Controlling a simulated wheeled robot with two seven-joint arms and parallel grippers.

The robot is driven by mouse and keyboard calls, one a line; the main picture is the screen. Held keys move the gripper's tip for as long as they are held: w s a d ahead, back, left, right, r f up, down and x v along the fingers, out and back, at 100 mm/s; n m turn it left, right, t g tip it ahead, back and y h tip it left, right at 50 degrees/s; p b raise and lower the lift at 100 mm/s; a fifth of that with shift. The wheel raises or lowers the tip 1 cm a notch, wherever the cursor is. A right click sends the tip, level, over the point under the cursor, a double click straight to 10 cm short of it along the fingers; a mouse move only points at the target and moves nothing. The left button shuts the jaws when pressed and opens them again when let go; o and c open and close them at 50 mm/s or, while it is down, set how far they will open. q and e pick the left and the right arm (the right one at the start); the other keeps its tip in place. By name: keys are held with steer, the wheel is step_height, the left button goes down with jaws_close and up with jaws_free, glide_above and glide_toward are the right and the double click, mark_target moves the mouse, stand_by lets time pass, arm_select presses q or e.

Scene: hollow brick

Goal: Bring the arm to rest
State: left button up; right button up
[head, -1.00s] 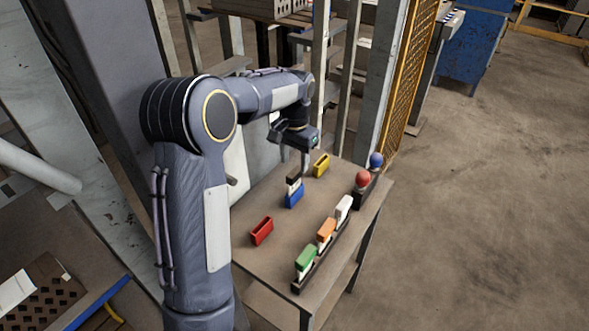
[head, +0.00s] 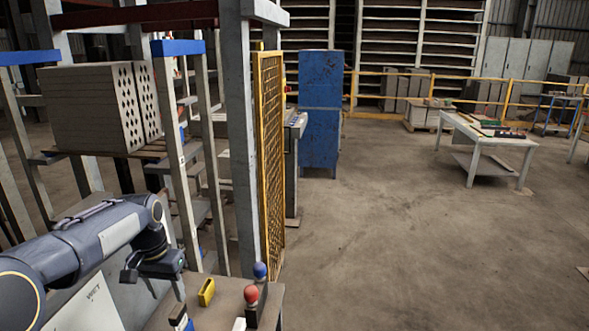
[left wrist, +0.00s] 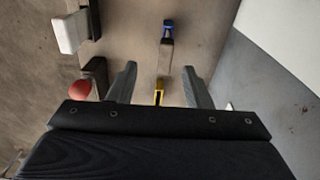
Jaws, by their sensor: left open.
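My left gripper (head: 165,278) is open and empty above the table (head: 215,312) at the lower left of the head view. In the left wrist view its two fingers (left wrist: 159,80) stand apart, with the yellow hollow piece (left wrist: 159,92) seen between them, lower down. That yellow piece (head: 207,292) shows on the table just right of the gripper in the head view. My right gripper is in neither view.
A white block (left wrist: 68,35) and a blue piece (left wrist: 168,30) show below. A post (head: 240,150) and yellow mesh (head: 270,170) stand behind.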

arm_select(q)
steer(key=s+d+r+n+t+h, duration=0.1)
steer(key=s+d+r, duration=0.15)
steer(key=s, duration=0.55)
steer(key=s+d+r+t+h, duration=0.1)
steer(key=s+d+r+t, duration=0.15)
steer(key=s, duration=0.55)
steer(key=s+d+f+n+t+h, duration=0.1)
steer(key=s+d+f, duration=0.4)
steer(key=s, duration=0.5)
steer(key=shift+s+d+f, duration=0.15)
steer(key=shift+s+d, duration=0.25)
steer(key=shift+d, duration=0.2)
steer(key=shift+t, duration=0.25)
